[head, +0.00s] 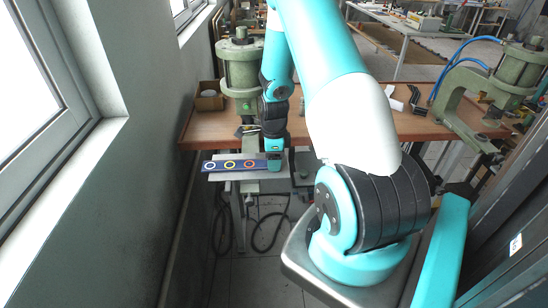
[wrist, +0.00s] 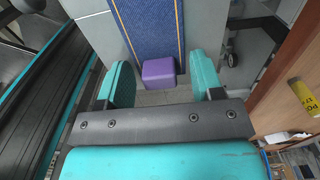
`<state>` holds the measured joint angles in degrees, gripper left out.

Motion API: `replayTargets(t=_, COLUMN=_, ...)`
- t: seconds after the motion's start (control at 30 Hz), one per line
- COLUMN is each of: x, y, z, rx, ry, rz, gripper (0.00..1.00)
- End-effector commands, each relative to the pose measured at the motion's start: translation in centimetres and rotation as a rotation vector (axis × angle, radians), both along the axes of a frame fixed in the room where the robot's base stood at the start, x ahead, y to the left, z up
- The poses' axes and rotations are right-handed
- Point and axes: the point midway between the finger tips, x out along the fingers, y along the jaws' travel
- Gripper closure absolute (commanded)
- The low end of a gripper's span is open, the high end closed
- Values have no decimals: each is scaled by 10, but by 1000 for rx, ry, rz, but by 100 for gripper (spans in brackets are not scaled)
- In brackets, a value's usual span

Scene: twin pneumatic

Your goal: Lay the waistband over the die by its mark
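The waistband (head: 213,166) is a dark blue strip with white, yellow and orange rings. It lies flat along a pale grey plate (head: 214,177) in front of the bench. My gripper (head: 274,165) points down at the strip's right end. In the wrist view the blue band (wrist: 155,28) runs away from me between thin orange lines, and a purple block (wrist: 158,73) sits at its near end. My gripper's teal fingers (wrist: 160,70) stand either side of the block, with a gap on each side. I cannot pick out the die or its mark.
A green pneumatic press (head: 240,72) stands behind the strip on the wooden bench (head: 330,127). A second press (head: 480,92) with blue hoses stands at the right. A small box (head: 208,98) is at the bench's left. A yellow cylinder (wrist: 303,93) shows in the wrist view. Walls flank left.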

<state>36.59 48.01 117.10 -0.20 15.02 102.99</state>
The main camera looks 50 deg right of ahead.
Motion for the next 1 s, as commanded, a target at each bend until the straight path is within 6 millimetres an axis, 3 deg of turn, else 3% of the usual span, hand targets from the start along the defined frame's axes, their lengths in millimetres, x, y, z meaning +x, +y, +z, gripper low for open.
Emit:
replayTargets(t=0.03, x=0, y=0, z=0, rx=0, ry=0, rz=0, gripper=27)
replayTargets(t=0.1, x=0, y=0, z=0, rx=0, ry=0, rz=0, gripper=18)
replayTargets(t=0.47, x=1, y=-1, z=7, rx=-2, ry=-3, rz=0, gripper=18)
replayTargets(t=0.67, x=1, y=-1, z=41, rx=-4, ry=-6, rz=0, gripper=18)
replayTargets(t=1.0, x=1, y=-1, z=128, rx=-5, ry=-7, rz=0, gripper=18)
